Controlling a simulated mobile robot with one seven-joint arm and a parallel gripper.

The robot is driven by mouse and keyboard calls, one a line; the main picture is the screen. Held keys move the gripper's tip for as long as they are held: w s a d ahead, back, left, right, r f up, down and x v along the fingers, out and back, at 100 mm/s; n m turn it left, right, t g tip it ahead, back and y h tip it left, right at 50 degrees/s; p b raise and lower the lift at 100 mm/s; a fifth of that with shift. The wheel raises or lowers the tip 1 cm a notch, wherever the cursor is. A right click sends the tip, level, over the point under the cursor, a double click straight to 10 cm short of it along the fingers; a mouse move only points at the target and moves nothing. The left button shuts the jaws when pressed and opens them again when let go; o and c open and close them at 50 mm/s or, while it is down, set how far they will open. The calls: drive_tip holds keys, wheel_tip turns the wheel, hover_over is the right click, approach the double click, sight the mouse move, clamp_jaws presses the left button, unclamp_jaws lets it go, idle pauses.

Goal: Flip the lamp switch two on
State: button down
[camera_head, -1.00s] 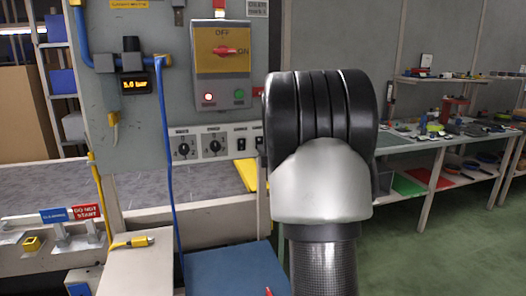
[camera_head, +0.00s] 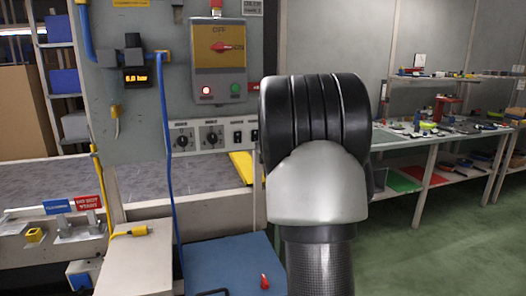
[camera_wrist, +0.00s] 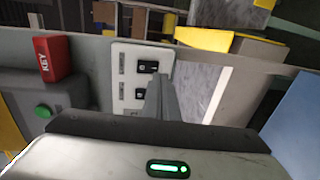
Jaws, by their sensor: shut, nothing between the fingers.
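Two black rocker switches sit on a pale plate (camera_wrist: 125,60) in the wrist view: one upper (camera_wrist: 148,67) and one lower (camera_wrist: 140,94). Their labels are too small to read, so I cannot tell which is lamp switch two or how each is set. My gripper (camera_wrist: 158,82) is shut and empty, its fingertips in front of the plate beside the switches; contact is unclear.
Two rotary knobs (camera_head: 181,138) sit left of the rockers. Above them is a grey box with a red handle (camera_head: 227,47). A red KEY box (camera_wrist: 52,57) and a green button (camera_wrist: 43,111) are near my gripper. A blue hose (camera_head: 168,150) hangs at the left.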

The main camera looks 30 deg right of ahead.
drive_tip(key=f+v, duration=0.2)
drive_tip(key=v, duration=0.7)
drive_tip(key=shift+s+a+p, duration=0.25)
drive_tip(key=shift+s+p, duration=0.1)
drive_tip(key=shift+s, duration=0.15)
drive_tip(key=shift+f, duration=0.1)
drive_tip(key=s+a+r+m+g, duration=0.1)
drive_tip(key=s+a+m+g, duration=0.55)
drive_tip(key=a, duration=0.75)
drive_tip(key=s+a+f+m+g+y, duration=0.2)
drive_tip(key=s+a+f+m, duration=0.15)
drive_tip(key=s+a, duration=0.6)
drive_tip(key=s+a+f+m+g+y, duration=0.25)
drive_tip(key=s+a+m, duration=0.3)
drive_tip(key=s, duration=0.75)
wheel_tip(320, 180, up, 24)
drive_tip(key=p, duration=2.4)
